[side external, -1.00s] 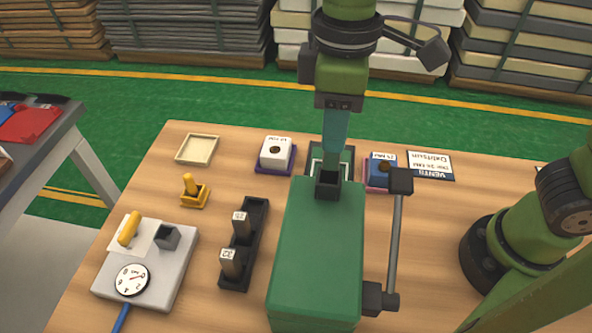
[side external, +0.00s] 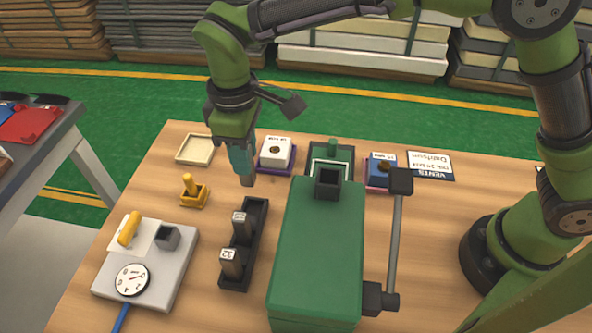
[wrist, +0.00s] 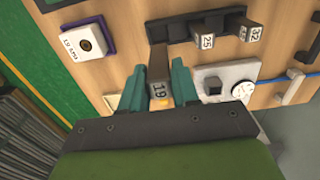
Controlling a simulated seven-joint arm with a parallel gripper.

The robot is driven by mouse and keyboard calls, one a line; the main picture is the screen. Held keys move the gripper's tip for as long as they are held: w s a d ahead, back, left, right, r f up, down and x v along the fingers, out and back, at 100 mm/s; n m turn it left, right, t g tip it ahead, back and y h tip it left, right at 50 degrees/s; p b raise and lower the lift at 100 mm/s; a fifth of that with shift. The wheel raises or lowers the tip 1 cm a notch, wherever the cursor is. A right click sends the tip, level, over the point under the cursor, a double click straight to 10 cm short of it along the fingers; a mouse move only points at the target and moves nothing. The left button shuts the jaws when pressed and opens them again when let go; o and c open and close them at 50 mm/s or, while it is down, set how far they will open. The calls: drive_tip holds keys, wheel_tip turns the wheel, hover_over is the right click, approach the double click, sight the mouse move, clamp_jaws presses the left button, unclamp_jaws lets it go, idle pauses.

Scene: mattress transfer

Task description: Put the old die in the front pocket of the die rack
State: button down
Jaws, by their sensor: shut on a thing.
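My gripper (side external: 242,165) is shut on a dark grey-brown die (side external: 247,181). In the wrist view the die (wrist: 158,70) hangs between the teal fingers (wrist: 160,88) and its end reads 19. The black die rack (side external: 262,228) stands on the table below and nearer the camera than my gripper. It holds two dies, marked 25 (wrist: 207,40) and 32 (wrist: 248,33) in the wrist view. The rack's end nearest my gripper (side external: 257,208) looks empty. The held die is above that end and apart from the rack.
The green press (side external: 315,250) with its square opening (side external: 328,183) stands right of the rack. A yellow-handled stamp (side external: 192,190) and a grey gauge block (side external: 165,265) are left. A white block on a purple tray (side external: 275,153) and a cream tray (side external: 194,149) lie behind.

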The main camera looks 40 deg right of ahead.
wheel_tip(320, 180, down, 9)
drive_tip(key=shift+f, duration=0.1)
idle(0.3)
drive_tip(key=c, duration=0.8)
unclamp_jaws()
drive_tip(key=shift+f, duration=0.15)
